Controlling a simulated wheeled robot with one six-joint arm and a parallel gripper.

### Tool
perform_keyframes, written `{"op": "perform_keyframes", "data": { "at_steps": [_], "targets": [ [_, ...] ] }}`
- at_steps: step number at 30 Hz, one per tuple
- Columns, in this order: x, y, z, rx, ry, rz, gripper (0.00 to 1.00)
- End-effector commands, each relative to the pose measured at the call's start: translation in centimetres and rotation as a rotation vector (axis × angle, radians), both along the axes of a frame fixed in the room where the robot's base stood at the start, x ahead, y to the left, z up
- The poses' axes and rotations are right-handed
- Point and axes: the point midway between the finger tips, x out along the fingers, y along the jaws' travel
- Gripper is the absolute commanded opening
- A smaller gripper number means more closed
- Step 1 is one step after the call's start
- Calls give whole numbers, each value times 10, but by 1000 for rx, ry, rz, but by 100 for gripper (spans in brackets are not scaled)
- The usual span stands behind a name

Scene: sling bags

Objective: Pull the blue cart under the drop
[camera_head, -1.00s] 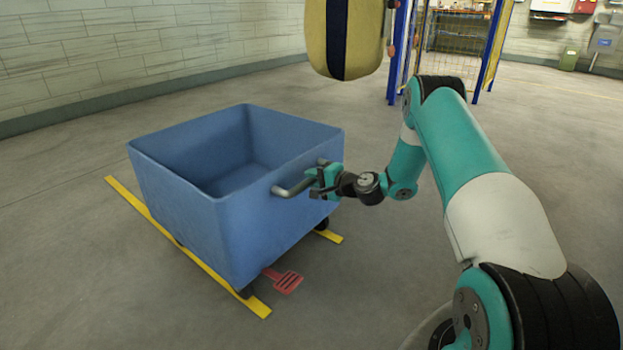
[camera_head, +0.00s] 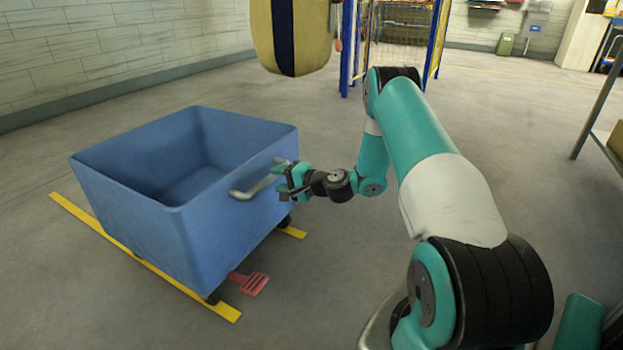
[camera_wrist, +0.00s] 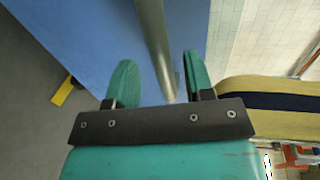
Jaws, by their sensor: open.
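The blue cart (camera_head: 185,225) is an open-topped bin on casters, standing on the floor between yellow tape lines, with no contents in sight. Its grey bar handle (camera_head: 245,193) sticks out from the side facing my arm. My gripper (camera_head: 281,178) is open at the handle's far end. In the wrist view the handle bar (camera_wrist: 152,40) runs between the spread fingers, with a gap on each side; I cannot tell how deep it sits. A red pedal (camera_head: 254,284) juts from the cart's base. A yellow bag with a navy stripe (camera_head: 268,35) hangs behind the cart.
Yellow tape (camera_head: 165,273) marks the floor along the cart's near side. A blue-posted mesh frame (camera_head: 347,50) stands behind, and a bench leg (camera_head: 597,100) is at the right. Open floor lies between the cart and the frame, and right of my arm.

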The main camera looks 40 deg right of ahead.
Motion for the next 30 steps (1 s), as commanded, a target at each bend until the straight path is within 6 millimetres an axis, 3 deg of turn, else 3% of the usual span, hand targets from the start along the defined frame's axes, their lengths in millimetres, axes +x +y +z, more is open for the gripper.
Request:
{"op": "perform_keyframes", "data": {
  "at_steps": [9, 15, 21, 30],
  "targets": [
    [-78, -27, 22, 5, 1, -8, 48],
    [-111, -37, 27, 2, 1, -5, 48],
    [-125, -41, 28, 0, -2, -2, 48],
    [-126, -41, 28, -1, -2, -1, 48]
  ]
}}
